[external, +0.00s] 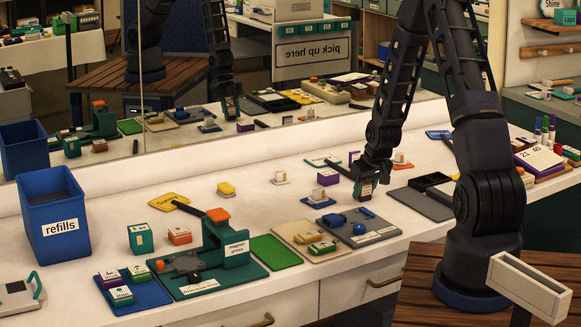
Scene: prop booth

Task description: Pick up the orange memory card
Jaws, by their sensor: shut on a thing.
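My gripper (366,187) is low over the white counter, right of the middle in the external view. It is shut on a small dark teal piece with a pale label and a reddish edge; the fingers cover part of it, and I cannot tell if it touches the counter. No orange memory card can be made out for certain. A small orange piece (402,160) sits on a pale base just right of my gripper. A larger orange block (180,235) with a white label stands left of the middle.
A purple block (327,178) and a grey tray with blue parts (358,231) are close to my gripper. Dark trays (424,198) lie to its right. A magnet press (224,243), green mat (274,252) and blue refills bin (52,215) are left. A mirror (300,75) stands behind the counter.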

